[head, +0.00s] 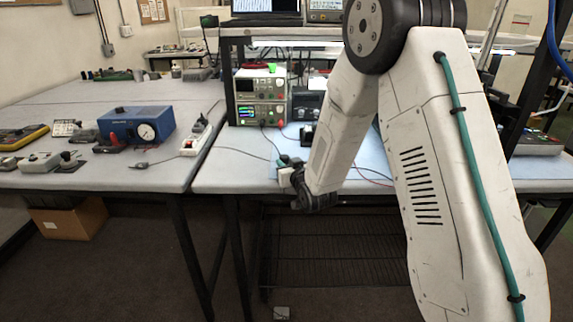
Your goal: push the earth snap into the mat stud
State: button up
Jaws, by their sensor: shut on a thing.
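My gripper (287,168) is at the front part of the right bench, low over a light blue mat (262,178). It is small in view and partly hidden by my own wrist and forearm. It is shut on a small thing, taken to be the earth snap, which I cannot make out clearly. Dark and greenish shapes show at the gripper's far side. The mat stud cannot be seen; the gripper and arm cover much of the mat. I cannot tell whether the snap touches the stud.
Bench instruments (259,97) stand behind the mat under a shelf. A thin cord runs across the bench there. On the left bench are a blue box with a dial (136,125), a power strip (196,136) and several small devices.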

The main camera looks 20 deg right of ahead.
jog(key=shift+f, duration=0.7)
jog(key=o, duration=1.1)
jog(key=shift+c, duration=0.2)
jog(key=s+r, duration=0.1)
jog(key=s, duration=0.6)
jog(key=shift+s+d, duration=0.3)
jog(key=shift+s, duration=0.05)
